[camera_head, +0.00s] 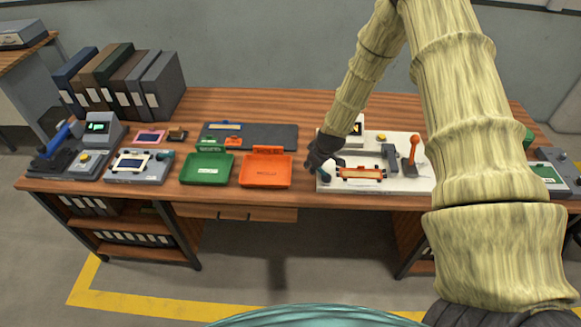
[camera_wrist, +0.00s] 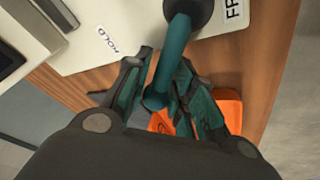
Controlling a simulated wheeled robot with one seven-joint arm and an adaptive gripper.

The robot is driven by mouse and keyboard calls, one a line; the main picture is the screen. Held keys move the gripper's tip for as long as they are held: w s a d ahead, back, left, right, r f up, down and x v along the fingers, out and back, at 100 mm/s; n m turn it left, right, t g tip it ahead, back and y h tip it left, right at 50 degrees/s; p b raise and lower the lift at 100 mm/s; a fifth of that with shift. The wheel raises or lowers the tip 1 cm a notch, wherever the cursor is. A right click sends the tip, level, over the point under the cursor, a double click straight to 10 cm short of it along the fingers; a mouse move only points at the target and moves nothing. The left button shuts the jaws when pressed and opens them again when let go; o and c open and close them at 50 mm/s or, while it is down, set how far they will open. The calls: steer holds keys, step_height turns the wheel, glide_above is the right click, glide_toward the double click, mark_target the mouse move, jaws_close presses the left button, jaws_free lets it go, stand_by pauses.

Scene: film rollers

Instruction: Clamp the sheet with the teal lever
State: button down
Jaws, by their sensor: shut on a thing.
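The teal lever (camera_wrist: 173,55) runs between the two fingers of my gripper (camera_wrist: 160,80) in the wrist view, with its round dark base at the top on a white board. My gripper (camera_head: 322,160) is shut on it. In the head view the teal lever (camera_head: 324,175) shows only in part, below my gripper at the left end of the white board (camera_head: 403,184). A pale sheet (camera_head: 362,173) in an orange frame lies on that board, right of the lever. The sheet is out of sight in the wrist view.
An orange lever (camera_head: 413,152) stands on the board's right side, beside a grey block (camera_head: 390,154). An orange tray (camera_head: 266,171) and a green tray (camera_head: 207,170) lie left of my gripper. Another station (camera_head: 140,166) stands farther left. My arm hides part of the table's right side.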

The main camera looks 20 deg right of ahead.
steer(key=shift+w+d+m+h+b, duration=0.15)
steer(key=shift+d+m+h, duration=0.2)
steer(key=shift+m, duration=0.25)
steer(key=shift+w+d+m+h+b, duration=0.15)
steer(key=shift+d+m+h, duration=0.15)
steer(key=shift+m, duration=0.3)
steer(key=shift+d, duration=0.1)
steer(key=c, duration=1.3)
jaws_free()
steer(key=shift+s, duration=0.1)
steer(key=shift+o, duration=0.2)
steer(key=shift+r, duration=0.1)
steer(key=shift+r, duration=0.25)
steer(key=v, duration=1.1)
steer(key=shift+s+r, duration=0.15)
